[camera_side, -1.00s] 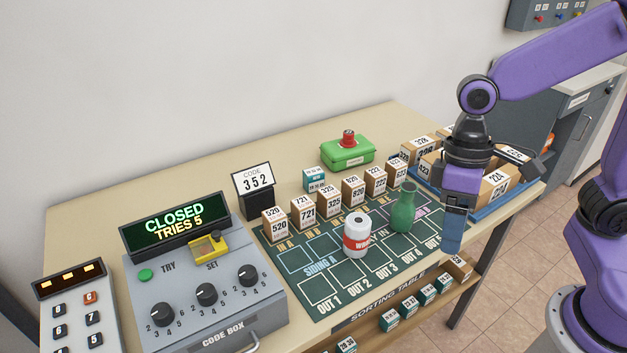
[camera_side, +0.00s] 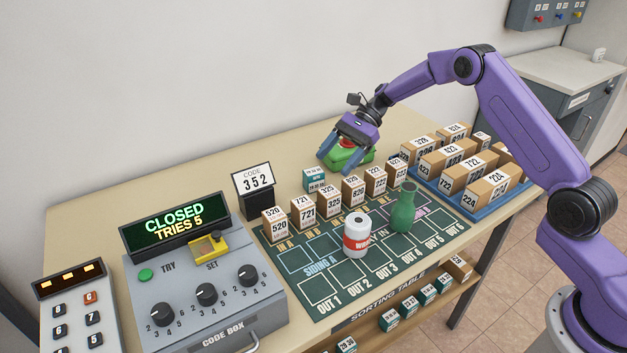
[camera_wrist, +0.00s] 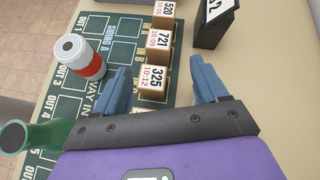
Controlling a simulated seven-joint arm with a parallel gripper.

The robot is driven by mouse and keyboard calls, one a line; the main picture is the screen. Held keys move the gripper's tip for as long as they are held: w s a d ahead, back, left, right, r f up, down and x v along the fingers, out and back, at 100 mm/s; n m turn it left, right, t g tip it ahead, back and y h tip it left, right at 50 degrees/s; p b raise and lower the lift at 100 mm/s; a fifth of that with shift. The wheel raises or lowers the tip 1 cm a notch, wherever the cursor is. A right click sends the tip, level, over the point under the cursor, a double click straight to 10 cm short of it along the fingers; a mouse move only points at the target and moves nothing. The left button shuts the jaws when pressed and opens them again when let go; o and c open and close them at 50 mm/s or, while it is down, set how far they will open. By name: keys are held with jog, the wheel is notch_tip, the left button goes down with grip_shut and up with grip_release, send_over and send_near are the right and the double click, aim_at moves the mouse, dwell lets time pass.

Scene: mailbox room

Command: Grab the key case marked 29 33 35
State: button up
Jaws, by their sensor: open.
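A small teal key case (camera_side: 314,180) with white labels stands on the table behind the row of cartons; its print is too small to read surely. More teal cases (camera_side: 409,306) with white number labels sit on the shelf under the front edge, also not clearly readable. My gripper (camera_side: 347,157) is open, fingers pointing down, over or just in front of the green box, to the right of and above the lone teal case. In the wrist view my open fingers (camera_wrist: 163,88) have nothing between them; the carton marked 325 (camera_wrist: 156,76) shows beyond. I make out no teal case there.
The green box (camera_side: 352,157) with a red top is partly hidden by my gripper. A code box (camera_side: 205,290) is left; a blue tray (camera_side: 470,209) holds cartons right.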

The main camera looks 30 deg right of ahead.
aim_at(312, 171)
jog(key=w+d+f+m+t+y, duration=0.2)
jog(key=w+d+f+m+t, duration=0.15)
jog(key=w+d+m, duration=0.35)
jog(key=shift+n, duration=0.8)
jog(key=x, duration=0.3)
jog(key=s+x, duration=0.1)
jog(key=x, duration=0.1)
jog(key=shift+f, duration=0.45)
jog(key=shift+w+x, duration=0.2)
jog(key=shift+x, duration=1.15)
jog(key=shift+w+x, duration=0.25)
jog(key=shift+x, duration=1.15)
jog(key=shift+d, duration=0.1)
jog(key=c, duration=1.1)
